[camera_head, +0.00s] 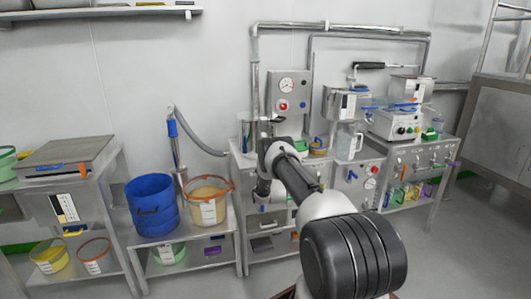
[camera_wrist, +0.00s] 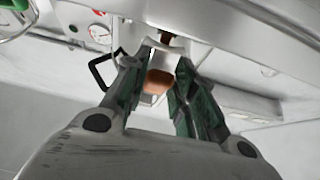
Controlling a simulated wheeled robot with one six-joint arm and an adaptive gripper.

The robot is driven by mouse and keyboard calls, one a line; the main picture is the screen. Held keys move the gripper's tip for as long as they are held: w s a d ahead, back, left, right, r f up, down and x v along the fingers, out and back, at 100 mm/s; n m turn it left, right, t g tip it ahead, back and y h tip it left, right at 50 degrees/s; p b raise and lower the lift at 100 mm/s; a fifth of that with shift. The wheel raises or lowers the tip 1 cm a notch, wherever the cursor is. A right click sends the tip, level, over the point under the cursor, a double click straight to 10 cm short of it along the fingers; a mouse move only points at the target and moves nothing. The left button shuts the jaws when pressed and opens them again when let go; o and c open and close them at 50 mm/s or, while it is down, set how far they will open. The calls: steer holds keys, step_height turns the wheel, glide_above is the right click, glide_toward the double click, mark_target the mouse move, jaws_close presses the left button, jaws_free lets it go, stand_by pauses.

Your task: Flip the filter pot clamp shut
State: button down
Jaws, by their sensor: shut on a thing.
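My gripper (camera_wrist: 160,68) is closed around a small part with an orange-brown end (camera_wrist: 157,83), seen between the green-lined fingers in the wrist view. This looks like the clamp's lever; its hinge and latch do not show clearly. A pale metal body with a brown piece (camera_wrist: 166,38) lies just beyond the fingertips. In the head view my gripper (camera_head: 263,189) is at the front of the middle steel bench, and my arm hides much of the contact. I cannot tell the filter pot clearly from the other steel vessels.
A black loop handle (camera_wrist: 103,70) is left of the fingers in the wrist view. A gauge panel (camera_head: 290,91) stands behind the bench. A blue bucket (camera_head: 152,205) and a beige-filled tub (camera_head: 207,205) are to the left. Open floor lies at the right.

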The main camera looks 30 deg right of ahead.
steer(key=shift+w+t, duration=0.15)
steer(key=shift+t, duration=0.15)
steer(key=c, duration=1.2)
jaws_free()
steer(key=shift+d, duration=0.1)
steer(key=shift+o, duration=0.2)
steer(key=v, duration=1.2)
steer(key=shift+f, duration=0.1)
